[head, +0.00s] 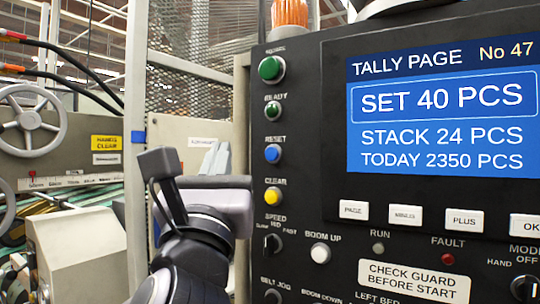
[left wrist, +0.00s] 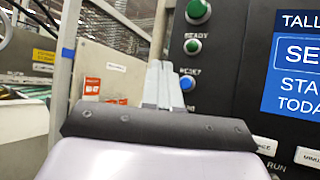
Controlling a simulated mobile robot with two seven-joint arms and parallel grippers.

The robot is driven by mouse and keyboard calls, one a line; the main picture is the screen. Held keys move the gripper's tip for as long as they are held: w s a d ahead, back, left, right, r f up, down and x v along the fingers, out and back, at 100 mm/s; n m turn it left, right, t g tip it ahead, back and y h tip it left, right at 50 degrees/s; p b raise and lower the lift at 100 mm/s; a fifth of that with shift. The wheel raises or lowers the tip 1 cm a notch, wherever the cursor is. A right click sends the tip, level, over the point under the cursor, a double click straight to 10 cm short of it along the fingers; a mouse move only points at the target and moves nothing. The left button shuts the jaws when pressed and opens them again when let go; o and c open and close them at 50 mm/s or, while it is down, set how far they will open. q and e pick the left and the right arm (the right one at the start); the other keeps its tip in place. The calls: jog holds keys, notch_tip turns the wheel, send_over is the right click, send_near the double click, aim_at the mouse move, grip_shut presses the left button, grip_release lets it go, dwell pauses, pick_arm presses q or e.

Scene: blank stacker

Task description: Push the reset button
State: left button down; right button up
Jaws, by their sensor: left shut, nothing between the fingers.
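The reset button (head: 272,153) is a round blue button under the label RESET, in the left column of the black control panel. My left gripper (head: 216,156) is to the left of it in the head view, with its pale grey fingers pointing up and together, nothing between them. A gap shows between the fingers and the button there. In the left wrist view, the button (left wrist: 187,83) shows just right of the fingers (left wrist: 160,84), partly covered at its left edge. I cannot tell the distance in depth. My right gripper is not in view.
Above the reset button is a green READY button (head: 272,110); below it is a yellow CLEAR button (head: 272,196). The screen (head: 440,105) reads TALLY PAGE, SET 40 PCS. A grey post and mesh guard (head: 190,75) stand left of the panel.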

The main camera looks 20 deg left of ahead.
pick_arm(q)
jog(key=shift+w+d, duration=0.2)
jog(key=shift+w, duration=1.25)
jog(key=shift+w+d, duration=0.2)
jog(key=shift+w, duration=1.3)
jog(key=shift+w+d, duration=0.2)
jog(key=shift+w, duration=1.25)
jog(key=shift+w, duration=0.1)
jog(key=shift+w+d, duration=0.1)
jog(key=shift+w, duration=0.2)
jog(key=shift+w, duration=0.4)
jog(key=shift+s+f, duration=0.1)
jog(key=shift+s, duration=0.7)
jog(key=shift+s, duration=0.1)
jog(key=shift+s+a+p, duration=0.2)
jog(key=shift+s+a, duration=0.05)
jog(key=shift+s, duration=0.95)
jog(key=shift+s+a+p, duration=0.15)
jog(key=shift+s+a, duration=0.05)
jog(key=shift+s, duration=1)
